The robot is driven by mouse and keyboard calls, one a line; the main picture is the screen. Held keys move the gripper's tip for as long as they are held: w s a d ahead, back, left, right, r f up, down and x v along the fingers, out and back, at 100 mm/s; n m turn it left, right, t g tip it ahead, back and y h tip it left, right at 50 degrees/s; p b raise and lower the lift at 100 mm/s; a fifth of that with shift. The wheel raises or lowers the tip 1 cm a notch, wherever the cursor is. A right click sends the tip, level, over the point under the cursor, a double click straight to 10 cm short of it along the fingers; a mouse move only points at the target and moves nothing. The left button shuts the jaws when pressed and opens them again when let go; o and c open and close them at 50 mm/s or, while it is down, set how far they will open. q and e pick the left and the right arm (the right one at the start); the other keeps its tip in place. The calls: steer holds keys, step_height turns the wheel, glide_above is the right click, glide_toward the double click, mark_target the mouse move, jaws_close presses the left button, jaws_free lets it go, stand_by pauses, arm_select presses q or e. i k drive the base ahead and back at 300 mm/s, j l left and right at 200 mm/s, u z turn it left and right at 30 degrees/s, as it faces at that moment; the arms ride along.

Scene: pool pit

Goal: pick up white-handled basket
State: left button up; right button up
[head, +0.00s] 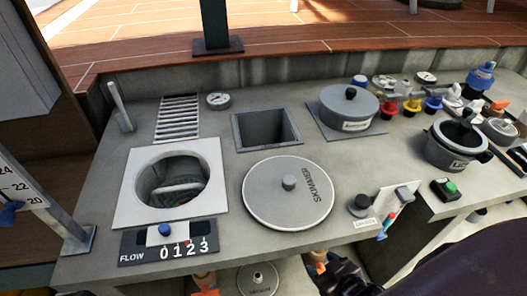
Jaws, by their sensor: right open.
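The white-handled basket (178,188) sits down inside the round opening of a square white frame in the left part of the grey counter. Its pale curved handle shows across the opening; the lower part of the basket is in shadow. My right gripper (334,272) is low at the bottom edge of the head view, in front of the counter and below its top, to the right of the basket and well apart from it. It is dark, open, and partly cut off by the frame edge. My left gripper is not in view.
A round grey skimmer lid (270,198) lies right of the opening. A square hole (266,131) is behind it. A flow counter panel (170,242) stands in front of the opening. A pot (457,145) and small coloured items crowd the right side.

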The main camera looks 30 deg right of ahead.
mark_target(154, 203)
steer(key=k+l+u, duration=0.15)
steer(key=k+u, duration=0.2)
steer(key=k+l+u, duration=0.1)
steer(key=k+u, duration=0.3)
